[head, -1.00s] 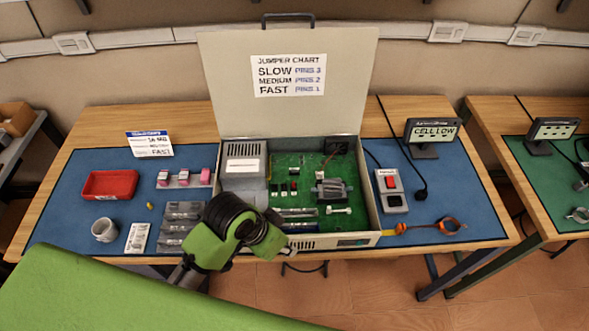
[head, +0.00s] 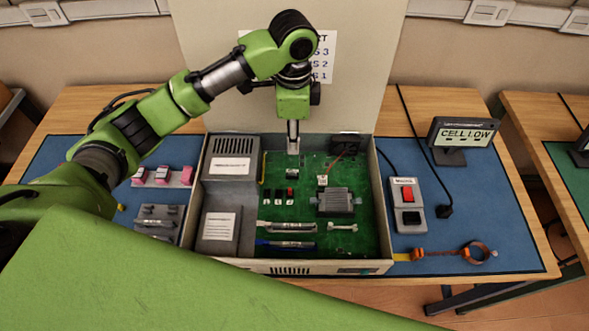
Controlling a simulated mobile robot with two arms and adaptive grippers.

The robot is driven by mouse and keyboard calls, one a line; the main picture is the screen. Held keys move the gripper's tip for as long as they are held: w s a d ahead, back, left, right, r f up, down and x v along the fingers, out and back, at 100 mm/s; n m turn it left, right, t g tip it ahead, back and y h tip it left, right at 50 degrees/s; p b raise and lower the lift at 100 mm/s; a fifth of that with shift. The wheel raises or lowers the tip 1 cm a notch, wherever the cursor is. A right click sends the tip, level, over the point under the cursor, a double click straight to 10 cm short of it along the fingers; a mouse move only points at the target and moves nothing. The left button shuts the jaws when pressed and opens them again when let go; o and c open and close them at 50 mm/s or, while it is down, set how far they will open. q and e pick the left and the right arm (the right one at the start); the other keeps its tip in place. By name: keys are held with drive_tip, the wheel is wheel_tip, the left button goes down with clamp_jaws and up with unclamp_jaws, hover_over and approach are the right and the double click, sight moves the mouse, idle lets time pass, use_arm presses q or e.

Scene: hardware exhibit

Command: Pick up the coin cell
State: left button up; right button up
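I cannot make out the coin cell for certain. The open grey case (head: 382,225) holds a green circuit board (head: 350,170). My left arm reaches in from the left, over the case. My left gripper (head: 293,151) points straight down over the back part of the board, just above a small pale part (head: 292,172). The gripper looks narrow and its fingers are too small to tell open from shut. What lies directly under its tips is partly hidden. My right gripper is not in view.
The case lid (head: 370,60) stands upright behind the gripper. Pink parts (head: 162,175) and a grey rack (head: 157,222) lie left.

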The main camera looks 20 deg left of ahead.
use_arm(q)
hover_over(291, 172)
drive_tip(key=f, duration=0.6)
drive_tip(key=shift+d+f+p, duration=0.1)
drive_tip(key=shift+d+p, duration=0.15)
drive_tip(key=shift+p, duration=0.15)
drive_tip(key=shift+w+f, duration=0.15)
drive_tip(key=shift+f, duration=0.45)
drive_tip(key=shift+f+p, duration=0.3)
drive_tip(key=shift+f, duration=0.05)
drive_tip(key=f, duration=0.1)
drive_tip(key=f+p, duration=0.1)
drive_tip(key=f, duration=0.1)
drive_tip(key=shift+a+f, duration=0.2)
drive_tip(key=shift+f, duration=0.55)
clamp_jaws()
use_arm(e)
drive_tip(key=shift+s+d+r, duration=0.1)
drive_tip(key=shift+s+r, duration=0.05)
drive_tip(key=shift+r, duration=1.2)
